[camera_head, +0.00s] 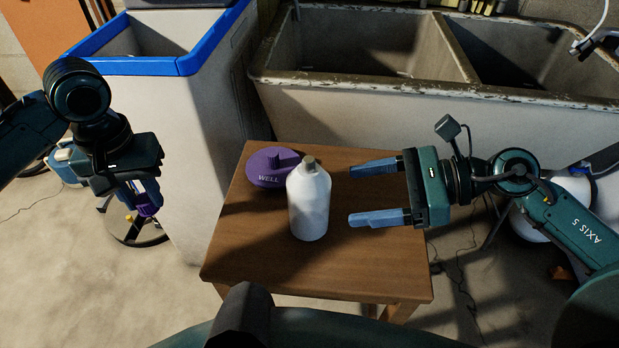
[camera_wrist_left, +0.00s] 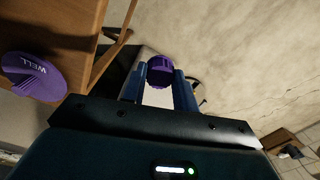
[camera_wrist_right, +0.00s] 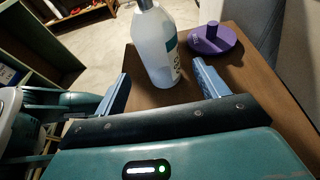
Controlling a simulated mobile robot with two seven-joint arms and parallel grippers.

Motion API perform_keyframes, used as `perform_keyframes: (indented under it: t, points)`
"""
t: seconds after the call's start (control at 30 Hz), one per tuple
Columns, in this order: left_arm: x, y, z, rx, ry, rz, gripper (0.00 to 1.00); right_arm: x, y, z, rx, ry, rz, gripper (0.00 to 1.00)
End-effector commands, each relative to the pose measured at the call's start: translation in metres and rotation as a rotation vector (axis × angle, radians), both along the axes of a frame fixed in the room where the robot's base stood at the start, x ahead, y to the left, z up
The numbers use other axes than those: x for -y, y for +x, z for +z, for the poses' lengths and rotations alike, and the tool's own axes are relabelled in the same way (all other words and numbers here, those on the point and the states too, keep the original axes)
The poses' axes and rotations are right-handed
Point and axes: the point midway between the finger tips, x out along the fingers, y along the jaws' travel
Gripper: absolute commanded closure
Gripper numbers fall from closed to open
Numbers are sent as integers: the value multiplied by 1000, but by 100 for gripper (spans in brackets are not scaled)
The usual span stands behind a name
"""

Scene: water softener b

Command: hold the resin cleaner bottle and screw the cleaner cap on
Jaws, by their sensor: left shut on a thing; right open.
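The white resin cleaner bottle (camera_head: 309,205) stands upright on the small wooden table, and its neck looks bare. It also shows in the right wrist view (camera_wrist_right: 154,45), just beyond the fingertips. My right gripper (camera_head: 362,194) is open at the bottle's right side, with its fingers pointing toward it and apart from it. My left gripper (camera_head: 146,208) is left of the table, in the air, shut on the purple cleaner cap (camera_wrist_left: 160,72). In the head view the cap (camera_head: 148,204) is partly hidden by the fingers.
A purple lid marked WELL (camera_head: 266,168) lies on the wooden table (camera_head: 350,272) behind the bottle. A grey tank with a blue rim (camera_head: 205,55) stands behind left. A double concrete sink (camera_head: 400,115) is behind the table. The table's front is clear.

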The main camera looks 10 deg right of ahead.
Motion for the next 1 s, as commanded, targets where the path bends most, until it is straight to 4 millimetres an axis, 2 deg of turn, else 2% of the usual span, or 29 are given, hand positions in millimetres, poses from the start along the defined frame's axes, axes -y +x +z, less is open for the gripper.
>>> perform_keyframes:
  t: [0.33,0.5,0.7,1.0]
  points:
    - [0,0,21,0,0,0,94,-44,12,-9,-3,10,0,27]
    - [0,0,17,0,0,0,94,-59,16,-18,-3,9,0,27]
    - [0,0,18,0,0,0,94,-68,19,-21,-4,8,-1,27]
    - [0,0,18,0,0,0,94,-67,18,-21,-5,9,-1,51]
